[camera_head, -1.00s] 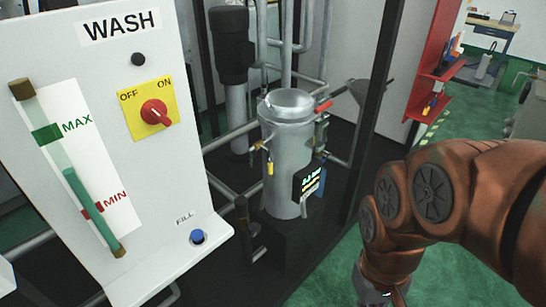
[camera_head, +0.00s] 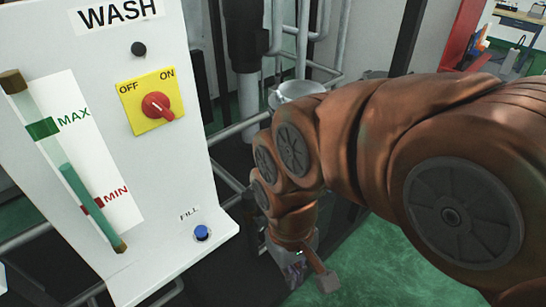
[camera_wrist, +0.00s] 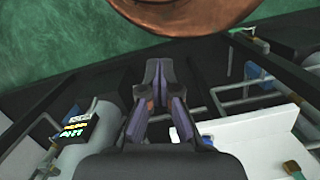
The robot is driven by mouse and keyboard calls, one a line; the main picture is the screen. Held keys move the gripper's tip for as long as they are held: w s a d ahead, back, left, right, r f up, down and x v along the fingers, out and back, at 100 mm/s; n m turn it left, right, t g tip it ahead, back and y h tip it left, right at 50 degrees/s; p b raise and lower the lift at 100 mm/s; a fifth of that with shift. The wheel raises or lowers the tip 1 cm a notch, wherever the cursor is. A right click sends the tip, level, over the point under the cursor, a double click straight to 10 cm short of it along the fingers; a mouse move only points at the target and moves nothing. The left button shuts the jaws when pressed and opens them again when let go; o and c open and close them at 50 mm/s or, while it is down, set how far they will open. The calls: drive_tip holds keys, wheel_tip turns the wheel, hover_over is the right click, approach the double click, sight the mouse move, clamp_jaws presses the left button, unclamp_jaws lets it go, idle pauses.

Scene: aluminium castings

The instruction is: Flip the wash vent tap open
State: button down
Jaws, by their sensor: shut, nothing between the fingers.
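My gripper (camera_wrist: 159,80) is shut and empty in the wrist view, its two dark fingers together in the middle. In the head view the end of my arm hangs low, right of the white wash panel (camera_head: 92,150), and the fingers are not clear there. I cannot single out the wash vent tap in either current view. The silver vessel (camera_head: 298,90) is mostly hidden behind my arm in the head view. In the wrist view the vessel (camera_wrist: 100,118) is left of my gripper, with a lit display (camera_wrist: 76,131) on it.
The panel carries a red knob (camera_head: 157,105) on a yellow plate, a sight tube (camera_head: 75,180) and a blue fill button (camera_head: 202,232). Pipes (camera_wrist: 240,95) and dark frame bars lie right of my gripper in the wrist view. Green floor (camera_head: 365,260) is open at right.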

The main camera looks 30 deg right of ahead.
drive_tip(key=w+a+f+y+b, duration=0.1)
drive_tip(key=w+a+y+b, duration=0.55)
drive_tip(key=w, duration=0.55)
drive_tip(key=w+d+f+m+t+y+b, duration=0.1)
drive_tip(key=w+d+t+y+b, duration=0.15)
drive_tip(key=w+d+y, duration=0.4)
drive_tip(key=w+d+m+t+y+b, duration=0.15)
drive_tip(key=w+d+b, duration=0.25)
drive_tip(key=w, duration=0.6)
drive_tip(key=w+d+f+m+t+b, duration=0.1)
drive_tip(key=d+f+m+t, duration=0.1)
drive_tip(key=d, duration=0.7)
drive_tip(key=d+f+m+t+h+b, duration=0.1)
drive_tip(key=d+f+t, duration=0.3)
drive_tip(key=d, duration=0.5)
drive_tip(key=w+d+f+m+t+b, duration=0.1)
drive_tip(key=d+f+m+t+b, duration=0.2)
drive_tip(key=d, duration=0.7)
wheel_tip(320, 180, down, 2)
drive_tip(key=shift+w+f+t, duration=0.25)
drive_tip(key=shift+w+t, duration=0.05)
drive_tip(key=shift+t, duration=0.2)
drive_tip(key=shift+w, duration=0.1)
